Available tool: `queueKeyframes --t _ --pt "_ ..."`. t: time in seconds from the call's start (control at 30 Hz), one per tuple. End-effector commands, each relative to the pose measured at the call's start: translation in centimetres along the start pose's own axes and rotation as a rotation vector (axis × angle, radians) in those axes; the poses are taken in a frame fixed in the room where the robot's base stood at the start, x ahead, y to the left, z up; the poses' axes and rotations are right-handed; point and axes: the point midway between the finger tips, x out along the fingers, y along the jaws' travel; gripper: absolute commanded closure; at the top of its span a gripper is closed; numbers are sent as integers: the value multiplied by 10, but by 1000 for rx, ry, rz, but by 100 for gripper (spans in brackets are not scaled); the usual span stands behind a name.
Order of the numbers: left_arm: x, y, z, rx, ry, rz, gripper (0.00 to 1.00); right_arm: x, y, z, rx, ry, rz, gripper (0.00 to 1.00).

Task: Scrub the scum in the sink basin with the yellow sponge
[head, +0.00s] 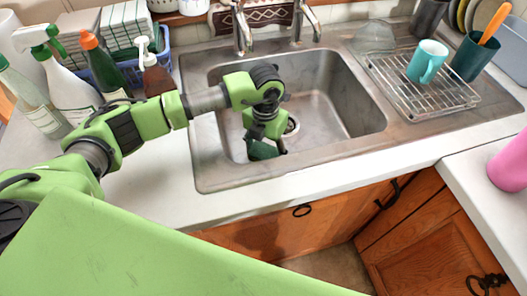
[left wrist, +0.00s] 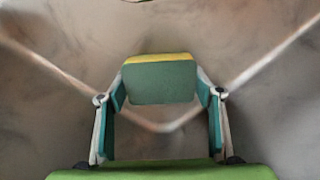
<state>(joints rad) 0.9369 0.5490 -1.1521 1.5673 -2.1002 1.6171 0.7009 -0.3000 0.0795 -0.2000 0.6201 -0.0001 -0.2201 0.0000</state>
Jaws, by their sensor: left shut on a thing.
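The sink basin (head: 335,100) is a grey steel bowl set in the counter. My left gripper (head: 265,143) reaches down into it, near the left side of the drain (head: 291,126). It is shut on the sponge (head: 262,151), which shows dark green from above. In the left wrist view the sponge (left wrist: 160,84) sits between the two fingers, green on its face with a yellow strip along its top edge. I cannot tell whether it touches the basin floor. Brownish, blotchy marks show on the basin surface; I cannot make out clearly which are scum. My right gripper is not in view.
Two taps (head: 240,28) stand behind the basin. A wire rack (head: 422,86) with a teal mug (head: 427,61) is to the right. Spray bottles (head: 66,88) and a blue basket (head: 165,55) crowd the left. The front counter edge is clear.

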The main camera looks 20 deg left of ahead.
Motion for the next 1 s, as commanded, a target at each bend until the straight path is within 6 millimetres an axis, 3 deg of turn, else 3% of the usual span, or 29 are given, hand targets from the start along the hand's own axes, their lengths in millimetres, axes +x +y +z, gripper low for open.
queueKeyframes --t 0.37,0.8,1.0 --pt "0 6 10 0 -2 -2 57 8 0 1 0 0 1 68" --pt "2 -9 -6 1 -1 -2 57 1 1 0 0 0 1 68" --pt "4 -7 -4 0 1 -2 57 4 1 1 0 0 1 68"
